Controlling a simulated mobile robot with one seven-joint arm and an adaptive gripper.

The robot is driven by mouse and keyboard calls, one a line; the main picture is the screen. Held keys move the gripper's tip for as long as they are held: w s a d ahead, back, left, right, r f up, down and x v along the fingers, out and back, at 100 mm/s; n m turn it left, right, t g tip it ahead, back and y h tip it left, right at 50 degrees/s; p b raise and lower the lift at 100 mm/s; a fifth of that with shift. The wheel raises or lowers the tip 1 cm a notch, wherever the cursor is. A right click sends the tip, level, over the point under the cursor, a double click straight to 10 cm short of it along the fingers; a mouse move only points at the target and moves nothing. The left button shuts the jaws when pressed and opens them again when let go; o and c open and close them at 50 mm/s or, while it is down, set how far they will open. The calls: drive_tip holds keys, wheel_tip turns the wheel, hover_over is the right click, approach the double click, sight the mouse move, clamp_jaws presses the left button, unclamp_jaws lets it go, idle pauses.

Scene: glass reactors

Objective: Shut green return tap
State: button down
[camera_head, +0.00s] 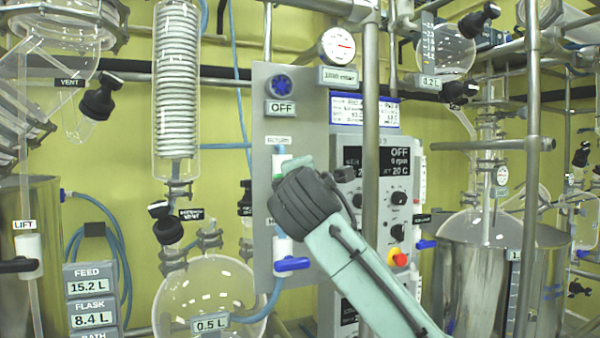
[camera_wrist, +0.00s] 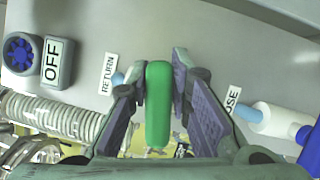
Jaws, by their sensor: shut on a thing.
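The green return tap handle (camera_wrist: 158,105) shows in the wrist view as a rounded green bar, standing up and down in the picture. It lies across the line between the RETURN label (camera_wrist: 107,75) and the white tap with a blue handle. My gripper (camera_wrist: 160,88) has one finger on each side of it and is shut on it. In the head view my gripper (camera_head: 285,190) is at the grey panel (camera_head: 285,100), just below the RETURN label (camera_head: 278,140), and hides most of the tap.
A white tap with a blue handle (camera_head: 292,264) sits below on the same panel. A blue knob (camera_head: 281,84) with an OFF plate is above. A vertical steel post (camera_head: 370,110) stands to the right, close to my arm. A coil condenser (camera_head: 177,90) and round flask (camera_head: 208,295) are left.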

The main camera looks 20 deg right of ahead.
drive_tip(key=shift+m+g, duration=0.3)
drive_tip(key=shift+m, duration=1.3)
drive_tip(key=c, duration=1.5)
unclamp_jaws()
drive_tip(key=shift+f, duration=0.2)
drive_tip(key=shift+s, duration=0.1)
drive_tip(key=v, duration=1.2)
drive_tip(key=shift+r, duration=0.25)
